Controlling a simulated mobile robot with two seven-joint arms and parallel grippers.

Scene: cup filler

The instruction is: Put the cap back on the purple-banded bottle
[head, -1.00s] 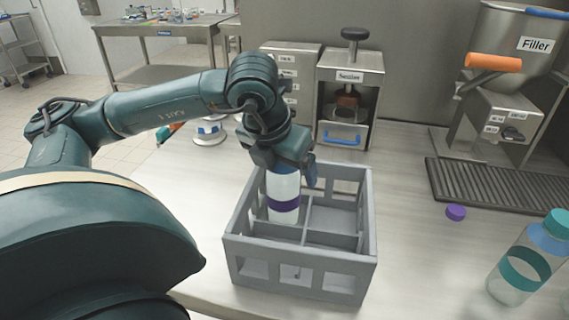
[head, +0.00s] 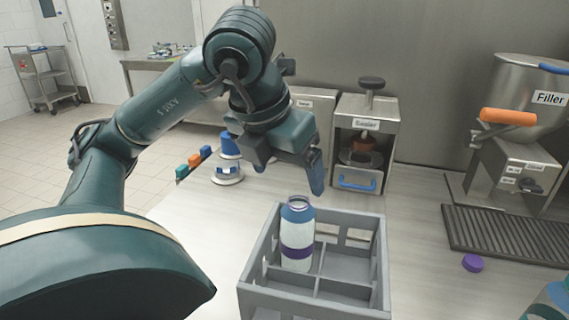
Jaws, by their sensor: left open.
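The purple-banded bottle (head: 297,236) stands upright in the back left compartment of the grey crate (head: 262,297). Its mouth is uncapped. A purple cap (head: 473,263) lies on the table to the right of the crate, in front of the filler's drip grate. My left gripper (head: 288,176) is open and empty, above and a little behind the bottle, apart from it.
The sealer (head: 364,145) stands behind the crate and the filler (head: 520,115) at the back right, with its drip grate (head: 500,232) in front. Table between crate and cap is clear.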

